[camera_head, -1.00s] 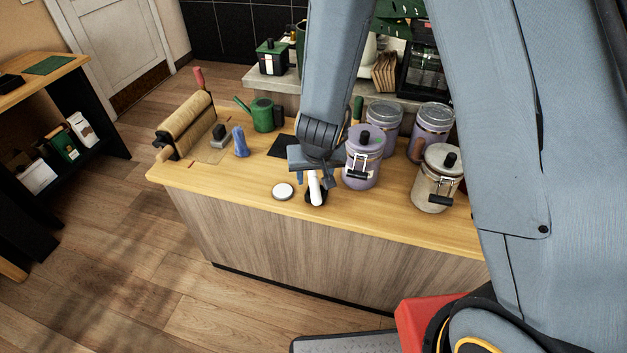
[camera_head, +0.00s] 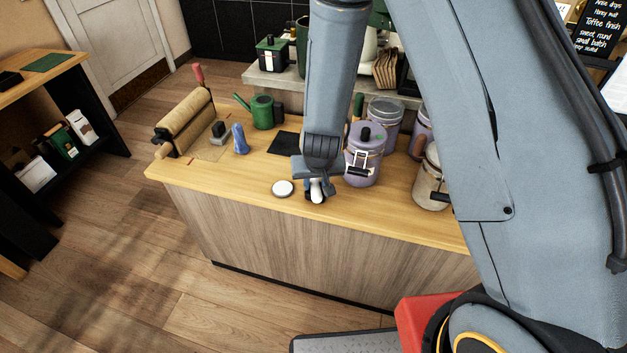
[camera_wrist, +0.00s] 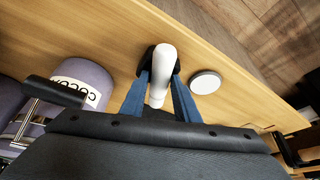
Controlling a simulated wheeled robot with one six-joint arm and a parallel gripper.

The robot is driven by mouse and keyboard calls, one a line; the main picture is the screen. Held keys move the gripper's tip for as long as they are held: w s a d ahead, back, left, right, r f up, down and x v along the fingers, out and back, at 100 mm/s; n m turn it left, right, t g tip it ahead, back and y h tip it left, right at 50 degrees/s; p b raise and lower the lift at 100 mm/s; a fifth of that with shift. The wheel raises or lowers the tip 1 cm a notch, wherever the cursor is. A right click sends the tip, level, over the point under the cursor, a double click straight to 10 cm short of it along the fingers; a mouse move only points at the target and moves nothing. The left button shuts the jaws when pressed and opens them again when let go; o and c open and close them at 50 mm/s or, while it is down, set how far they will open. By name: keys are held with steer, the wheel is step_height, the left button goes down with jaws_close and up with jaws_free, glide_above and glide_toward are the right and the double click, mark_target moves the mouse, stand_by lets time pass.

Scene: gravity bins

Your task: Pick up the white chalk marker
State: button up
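In the head view my wrist hides the upper part of the marker and most of the fingers.
A white round lid (camera_head: 283,188) lies just left of the marker. A lilac canister (camera_head: 364,160) stands close on the right. A blue object (camera_head: 240,140) and a green watering can (camera_head: 262,112) are farther left. The counter's front edge is near.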

mark_target(315, 184)
jaws_close()
steer(key=shift+r, duration=0.1)
step_height(315, 184, up, 10)
steer(key=p, duration=0.4)
steer(key=shift+p, duration=0.3)
steer(key=shift+c, duration=1.8)
jaws_free()
jaws_close()
